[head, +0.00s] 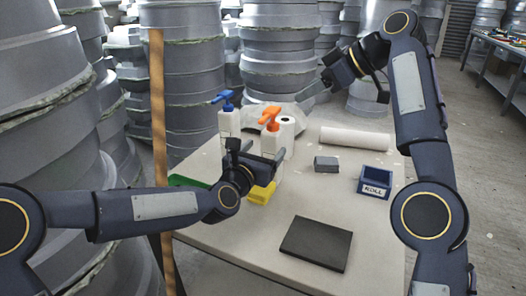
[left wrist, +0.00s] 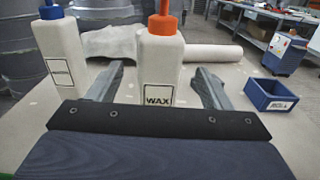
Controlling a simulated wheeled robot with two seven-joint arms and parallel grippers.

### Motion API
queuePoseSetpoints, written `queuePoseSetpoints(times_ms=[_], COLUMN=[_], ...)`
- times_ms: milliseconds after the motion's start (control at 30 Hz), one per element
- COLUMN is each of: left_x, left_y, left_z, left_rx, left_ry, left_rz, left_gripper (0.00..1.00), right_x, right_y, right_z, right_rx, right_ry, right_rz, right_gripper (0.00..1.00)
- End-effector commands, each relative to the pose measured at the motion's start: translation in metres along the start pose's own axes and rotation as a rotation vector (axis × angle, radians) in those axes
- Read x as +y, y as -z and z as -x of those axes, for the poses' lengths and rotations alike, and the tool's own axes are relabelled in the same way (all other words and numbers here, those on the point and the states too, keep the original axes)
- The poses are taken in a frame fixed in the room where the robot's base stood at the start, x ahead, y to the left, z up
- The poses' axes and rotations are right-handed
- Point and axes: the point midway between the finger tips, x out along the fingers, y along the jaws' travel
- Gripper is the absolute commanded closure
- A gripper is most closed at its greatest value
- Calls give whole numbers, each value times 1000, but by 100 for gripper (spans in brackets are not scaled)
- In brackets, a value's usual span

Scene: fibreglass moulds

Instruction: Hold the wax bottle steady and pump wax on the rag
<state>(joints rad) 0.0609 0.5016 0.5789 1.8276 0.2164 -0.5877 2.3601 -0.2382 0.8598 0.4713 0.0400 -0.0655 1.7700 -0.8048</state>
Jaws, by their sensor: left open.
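The wax bottle (head: 272,144) is white with an orange pump head and stands upright on the table; its WAX label shows in the left wrist view (left wrist: 160,68). My left gripper (head: 256,158) is open, with one finger on each side of the bottle's lower body. In the left wrist view gaps show between the fingers (left wrist: 158,85) and the bottle. My right gripper (head: 308,92) is raised to the right of the orange pump, apart from it; its finger opening is unclear. A crumpled pale grey cloth (left wrist: 112,42), perhaps the rag, lies behind the bottles.
A white bottle with a blue pump (head: 229,122) stands left of the wax bottle. A white roll (head: 355,137), grey block (head: 327,163), blue bin (head: 375,181), dark slab (head: 317,243) and yellow item (head: 261,193) are on the table (head: 290,205). Stacked moulds stand behind.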

Motion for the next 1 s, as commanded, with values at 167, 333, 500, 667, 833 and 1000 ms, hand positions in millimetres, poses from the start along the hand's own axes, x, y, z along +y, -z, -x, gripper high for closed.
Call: queuePoseSetpoints(times_ms=[167,333,500,667,833,1000], left_x=[-1,-1,-1,0,0,0], left_y=[0,0,0,0,0,0], left_z=[-19,-46,-68,-77,-79,-78], left_rx=[-7,-6,-6,-5,-5,-5], left_ry=[-3,-3,-3,-3,-3,-3], left_rz=[30,26,24,23,22,22], left_gripper=[27,27,27,27,27,35], right_x=[0,0,0,0,0,0], right_y=[0,0,0,0,0,0], right_z=[0,0,0,0,0,0], right_rx=[0,0,0,0,0,0], right_ry=[0,0,0,0,0,0], right_rz=[0,0,0,0,0,0], right_gripper=[64,64,64,64,64,64])
